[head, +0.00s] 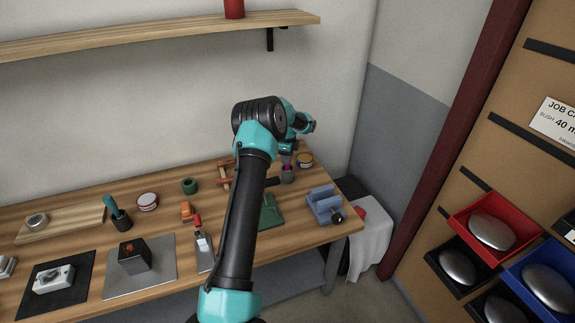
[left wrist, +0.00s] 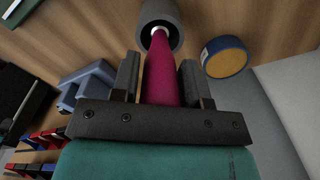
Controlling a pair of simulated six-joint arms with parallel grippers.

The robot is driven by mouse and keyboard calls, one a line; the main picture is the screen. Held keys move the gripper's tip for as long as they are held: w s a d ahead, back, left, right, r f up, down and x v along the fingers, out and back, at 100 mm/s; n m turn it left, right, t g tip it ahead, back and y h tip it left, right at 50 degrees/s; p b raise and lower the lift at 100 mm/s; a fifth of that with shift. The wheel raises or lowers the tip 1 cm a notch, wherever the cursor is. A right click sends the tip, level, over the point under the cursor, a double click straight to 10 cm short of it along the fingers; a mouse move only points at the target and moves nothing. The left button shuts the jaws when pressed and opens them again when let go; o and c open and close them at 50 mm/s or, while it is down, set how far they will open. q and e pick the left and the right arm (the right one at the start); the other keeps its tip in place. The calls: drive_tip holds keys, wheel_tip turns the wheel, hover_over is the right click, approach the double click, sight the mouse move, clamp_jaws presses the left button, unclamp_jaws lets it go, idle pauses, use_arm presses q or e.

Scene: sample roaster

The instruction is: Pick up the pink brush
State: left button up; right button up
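The pink brush (left wrist: 160,75) stands in a grey cup (left wrist: 160,18), its narrow end towards the cup in the left wrist view. In the head view a bit of the brush (head: 287,160) shows above the cup (head: 288,175) at the back right of the bench. My left gripper (left wrist: 160,75) has its two fingers on either side of the brush, with narrow gaps visible between them and it, so it is open around it. In the head view my left gripper (head: 288,150) is small and partly hidden by its wrist. My right gripper is not in view.
A round tin (head: 305,160) stands close to the cup, right of it. A blue vise (head: 324,206) sits near the bench's right end. A green object (head: 270,214) is partly behind my arm. A teal-handled tool (head: 111,206) stands in a dark cup at left.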

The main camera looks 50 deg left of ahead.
use_arm(q)
drive_tip(key=c, duration=0.6)
wheel_tip(320, 180, up, 10)
idle(0.4)
idle(0.5)
